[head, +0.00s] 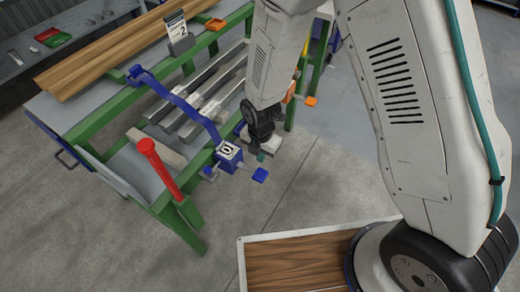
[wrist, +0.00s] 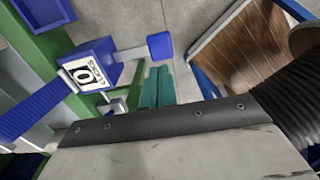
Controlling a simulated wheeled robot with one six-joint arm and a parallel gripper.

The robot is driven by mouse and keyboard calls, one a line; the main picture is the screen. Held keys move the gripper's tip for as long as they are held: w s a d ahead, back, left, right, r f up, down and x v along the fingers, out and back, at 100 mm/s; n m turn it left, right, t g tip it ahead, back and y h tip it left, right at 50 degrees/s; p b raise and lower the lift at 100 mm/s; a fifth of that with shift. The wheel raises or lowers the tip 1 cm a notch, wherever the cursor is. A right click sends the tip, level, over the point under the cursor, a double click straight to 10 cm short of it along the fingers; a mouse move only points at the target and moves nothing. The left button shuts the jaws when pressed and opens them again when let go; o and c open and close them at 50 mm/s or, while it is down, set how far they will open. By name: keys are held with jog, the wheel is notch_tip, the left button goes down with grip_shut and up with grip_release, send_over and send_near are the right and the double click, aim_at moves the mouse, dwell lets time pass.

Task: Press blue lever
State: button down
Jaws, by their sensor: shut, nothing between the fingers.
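The blue lever has a blue end pad (head: 260,175) on a short rod out of a blue box (head: 228,165) at the table's near side. The box carries a white label reading 0. In the wrist view the pad (wrist: 160,46) sits just beyond my fingertips, with the labelled box (wrist: 92,60) to its left. My gripper (head: 261,156) points down above and beside the pad, with its teal fingers together and empty. The fingers also show in the wrist view (wrist: 158,85). A small gap seems to lie between fingers and pad; I cannot tell its depth.
The green-framed table (head: 110,117) holds metal bars, a wooden plank (head: 120,52) and a blue angled arm (head: 180,101). A red post (head: 158,167) stands at its near corner. Orange pads (head: 309,101) show to the right. A wood-topped platform (head: 290,262) lies below. Open floor is between.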

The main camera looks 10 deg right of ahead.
aim_at(261, 174)
notch_tip(261, 174, down, 9)
jog(key=shift+r, duration=0.2)
dwell(0.5)
